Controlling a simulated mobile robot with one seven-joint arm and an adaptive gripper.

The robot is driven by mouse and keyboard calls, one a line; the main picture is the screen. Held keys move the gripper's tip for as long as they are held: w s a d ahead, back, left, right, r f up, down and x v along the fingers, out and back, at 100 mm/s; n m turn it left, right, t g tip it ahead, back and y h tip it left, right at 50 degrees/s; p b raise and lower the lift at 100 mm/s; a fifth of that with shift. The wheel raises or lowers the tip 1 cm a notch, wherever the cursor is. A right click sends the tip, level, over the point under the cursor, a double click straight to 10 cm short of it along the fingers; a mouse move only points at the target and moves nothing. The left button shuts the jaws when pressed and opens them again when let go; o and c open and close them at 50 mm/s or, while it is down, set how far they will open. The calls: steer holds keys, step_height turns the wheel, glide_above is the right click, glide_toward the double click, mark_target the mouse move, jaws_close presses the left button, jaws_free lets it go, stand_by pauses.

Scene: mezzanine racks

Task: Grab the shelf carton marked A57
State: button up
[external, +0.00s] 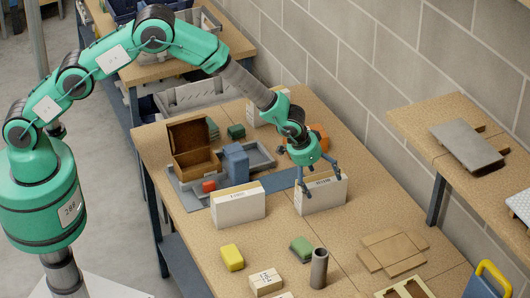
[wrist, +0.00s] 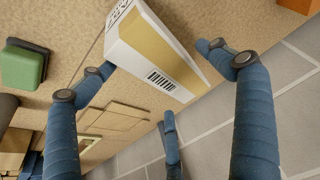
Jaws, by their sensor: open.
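A white carton (external: 322,197) stands on the table under my gripper (external: 319,176) in the external view. In the wrist view the carton (wrist: 150,55) has a tan strip along its top, a barcode and black lettering on its end that I cannot read surely. My gripper's blue fingers (wrist: 166,80) are spread around the carton, with gaps, and hold nothing. A second white carton (external: 238,207) with a small label stands to the left. I cannot read its label in the external view.
A grey tray (external: 262,157) with an open brown box (external: 193,150) and a blue item lies behind the left carton. A green block (external: 302,248), a yellow block (external: 232,257) and a grey tube (external: 319,268) stand in front. A block wall (external: 345,60) runs along the right.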

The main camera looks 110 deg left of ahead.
mark_target(323, 188)
steer(key=shift+f, duration=0.15)
steer(key=shift+p+x, duration=0.55)
steer(key=shift+x, duration=1.95)
steer(key=shift+c, duration=0.5)
steer(key=c, duration=1.5)
steer(key=shift+w+r, duration=0.1)
steer(key=shift+r, duration=0.15)
steer(key=shift+r+b, duration=0.65)
steer(key=shift+r, duration=4.2)
